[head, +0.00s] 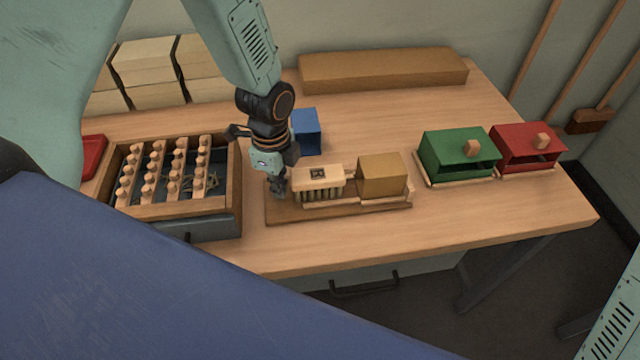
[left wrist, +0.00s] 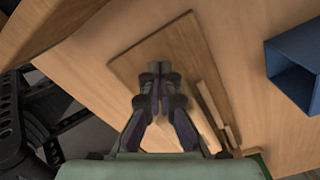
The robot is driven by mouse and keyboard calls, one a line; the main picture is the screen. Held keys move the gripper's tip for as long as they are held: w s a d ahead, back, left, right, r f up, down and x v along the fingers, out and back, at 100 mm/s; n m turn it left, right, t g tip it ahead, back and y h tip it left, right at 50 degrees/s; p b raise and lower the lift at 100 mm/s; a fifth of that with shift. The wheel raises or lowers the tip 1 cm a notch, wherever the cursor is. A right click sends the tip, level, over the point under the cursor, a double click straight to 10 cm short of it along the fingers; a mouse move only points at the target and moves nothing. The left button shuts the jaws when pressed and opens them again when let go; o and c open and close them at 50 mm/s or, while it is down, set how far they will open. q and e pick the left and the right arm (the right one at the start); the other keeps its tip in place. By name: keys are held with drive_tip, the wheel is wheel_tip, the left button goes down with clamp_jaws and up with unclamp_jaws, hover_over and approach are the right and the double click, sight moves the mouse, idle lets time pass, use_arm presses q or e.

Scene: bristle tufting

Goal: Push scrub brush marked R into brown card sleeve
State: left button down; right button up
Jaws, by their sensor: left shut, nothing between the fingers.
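The scrub brush (head: 318,174) has a pale wooden back with a dark mark too small to read, and bristles pointing down. It stands on a brown board (head: 286,213), which also shows in the left wrist view (left wrist: 188,42). The brown card sleeve (head: 382,174) is on the same board, just right of the brush, its left end facing it. My left gripper (head: 279,188) is shut and empty, low over the board at the brush's left end. I cannot tell whether it touches the brush. In the left wrist view the shut fingers (left wrist: 160,82) hide much of what lies behind them. My right gripper is out of view.
A tray (head: 234,180) with several rows of wooden pegs stands on the left. A blue open box (head: 308,132) is behind the brush. Green (head: 455,152) and red (head: 527,146) boxes stand on the right. A long brown block (head: 383,68) lies at the back.

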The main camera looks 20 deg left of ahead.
sight(328, 172)
use_arm(q)
drive_tip(key=shift+w+d, duration=0.5)
drive_tip(key=shift+d, duration=0.25)
drive_tip(key=shift+w+d, duration=0.5)
drive_tip(key=shift+d, duration=0.25)
drive_tip(key=shift+d, duration=0.1)
drive_tip(key=shift+w+d, duration=0.45)
drive_tip(key=shift+d, duration=0.25)
drive_tip(key=shift+w+d, duration=0.7)
drive_tip(key=shift+d, duration=0.4)
drive_tip(key=shift+w+d, duration=0.65)
drive_tip(key=shift+d, duration=0.45)
drive_tip(key=shift+w+d, duration=0.7)
drive_tip(key=shift+d, duration=0.4)
drive_tip(key=shift+s+a, duration=0.1)
drive_tip(key=shift+s+a+p, duration=0.35)
drive_tip(key=shift+a+p, duration=0.2)
drive_tip(key=shift+a, duration=0.05)
drive_tip(key=shift+s+a+p, duration=0.35)
drive_tip(key=shift+a+p, duration=0.2)
drive_tip(key=shift+a, duration=0.05)
wheel_tip(328, 172, up, 9)
drive_tip(key=p, duration=0.8)
drive_tip(key=shift+r+p, duration=0.1)
drive_tip(key=shift+p, duration=0.25)
